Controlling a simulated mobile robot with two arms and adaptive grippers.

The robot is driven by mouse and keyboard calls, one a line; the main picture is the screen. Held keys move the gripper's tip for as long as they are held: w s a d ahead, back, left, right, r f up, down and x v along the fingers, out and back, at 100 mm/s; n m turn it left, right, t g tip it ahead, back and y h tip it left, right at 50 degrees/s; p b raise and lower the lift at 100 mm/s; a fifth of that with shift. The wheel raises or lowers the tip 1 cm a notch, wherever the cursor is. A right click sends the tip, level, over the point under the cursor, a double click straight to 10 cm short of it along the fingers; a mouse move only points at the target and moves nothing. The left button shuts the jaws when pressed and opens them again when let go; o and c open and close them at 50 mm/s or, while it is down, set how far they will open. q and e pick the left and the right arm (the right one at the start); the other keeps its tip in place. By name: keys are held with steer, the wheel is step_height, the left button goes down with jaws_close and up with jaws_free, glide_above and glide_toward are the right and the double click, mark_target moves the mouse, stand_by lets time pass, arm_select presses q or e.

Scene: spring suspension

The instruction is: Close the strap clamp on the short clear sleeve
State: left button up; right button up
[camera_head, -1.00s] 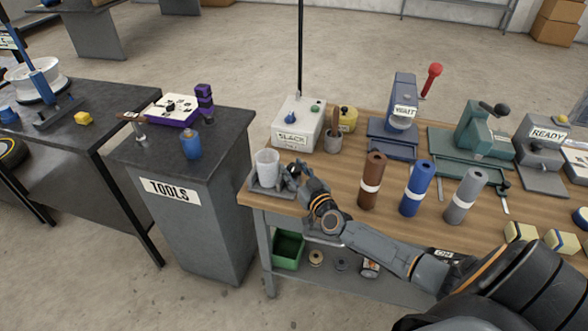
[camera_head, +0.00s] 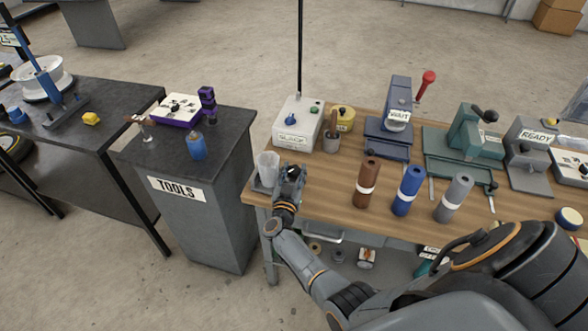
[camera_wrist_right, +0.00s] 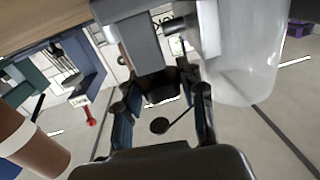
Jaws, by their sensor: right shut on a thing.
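The short clear sleeve (camera_head: 266,168) stands upright at the left end of the wooden bench, on a small grey holder (camera_head: 257,187). In the right wrist view the translucent sleeve (camera_wrist_right: 250,55) fills the upper right. My right gripper (camera_head: 291,174) is just right of the sleeve. In the wrist view its fingers (camera_wrist_right: 162,103) are around a dark part, seemingly the strap clamp's lever (camera_wrist_right: 161,86), below a grey block (camera_wrist_right: 140,45) beside the sleeve. The strap itself cannot be made out. My left gripper is not in view.
Behind the sleeve stands the SLACK box (camera_head: 297,124) with a cup of tools (camera_head: 331,140) to its right. Brown (camera_head: 368,182), blue (camera_head: 407,191) and grey (camera_head: 453,199) rolls stand right of my gripper. The TOOLS cabinet (camera_head: 205,215) is to the left, across a gap.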

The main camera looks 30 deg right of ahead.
steer(key=shift+a+f+m+g+h+b, duration=0.1)
steer(key=shift+f+m+g+h+b, duration=0.05)
steer(key=shift+m+g+h+b, duration=1.1)
steer(key=shift+m+g+h, duration=0.3)
steer(key=shift+g, duration=0.45)
steer(key=shift+r, duration=0.2)
steer(key=o, duration=0.9)
